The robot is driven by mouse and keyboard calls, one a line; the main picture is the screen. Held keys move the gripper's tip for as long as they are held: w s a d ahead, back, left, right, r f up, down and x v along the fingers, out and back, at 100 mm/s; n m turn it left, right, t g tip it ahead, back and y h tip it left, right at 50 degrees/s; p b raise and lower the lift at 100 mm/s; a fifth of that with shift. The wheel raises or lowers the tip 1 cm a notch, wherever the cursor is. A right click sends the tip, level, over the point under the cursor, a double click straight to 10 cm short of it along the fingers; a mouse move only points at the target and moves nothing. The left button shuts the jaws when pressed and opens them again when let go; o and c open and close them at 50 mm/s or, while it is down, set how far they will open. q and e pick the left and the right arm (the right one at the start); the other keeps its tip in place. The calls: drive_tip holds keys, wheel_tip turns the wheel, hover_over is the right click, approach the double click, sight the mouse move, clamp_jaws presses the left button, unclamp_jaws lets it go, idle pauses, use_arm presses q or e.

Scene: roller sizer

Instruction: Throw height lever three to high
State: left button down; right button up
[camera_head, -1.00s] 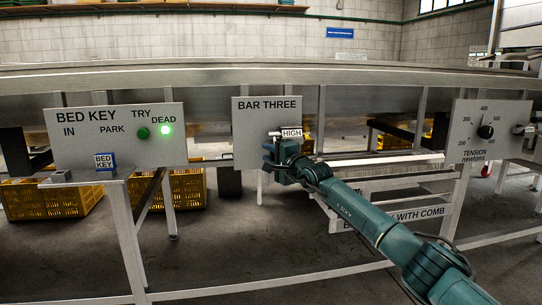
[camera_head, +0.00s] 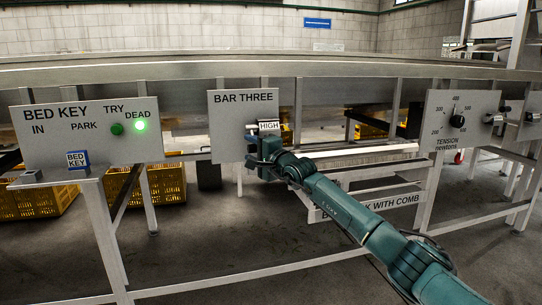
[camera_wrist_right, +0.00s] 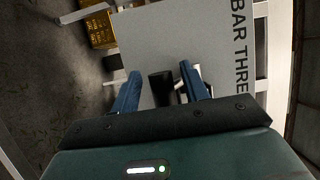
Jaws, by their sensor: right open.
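The BAR THREE panel (camera_head: 228,106) is a grey upright plate left of centre in the head view; it also fills the middle of the right wrist view (camera_wrist_right: 180,35). In the right wrist view a black lever knob (camera_wrist_right: 160,88) stands out from the panel. My right gripper (camera_head: 257,140) is at the panel's lower right. Its two blue fingers (camera_wrist_right: 161,78) are open, one on each side of the knob, with gaps visible. In the head view my gripper hides the lever. My left gripper is out of view.
The BED KEY panel (camera_head: 60,140) stands at left with a lit green DEAD lamp (camera_head: 140,126) and a blue key block (camera_head: 77,159). The TENSION dial (camera_head: 458,121) is at right. Metal rails and legs surround the panels. Yellow crates (camera_head: 164,188) sit behind, below.

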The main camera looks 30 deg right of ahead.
drive_tip(key=s, duration=0.3)
drive_tip(key=shift+s+d+p, duration=0.15)
drive_tip(key=shift+d+p, duration=0.15)
drive_tip(key=shift+p, duration=0.1)
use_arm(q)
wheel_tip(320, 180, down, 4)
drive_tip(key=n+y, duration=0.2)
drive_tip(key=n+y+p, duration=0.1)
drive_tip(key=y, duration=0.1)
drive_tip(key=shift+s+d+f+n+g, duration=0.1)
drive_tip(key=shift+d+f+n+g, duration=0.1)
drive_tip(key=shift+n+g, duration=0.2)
use_arm(e)
drive_tip(key=s+d, duration=0.1)
drive_tip(key=s, duration=0.6)
drive_tip(key=shift+s+d, duration=0.15)
drive_tip(key=shift+s, duration=0.15)
drive_tip(key=shift+f, duration=0.15)
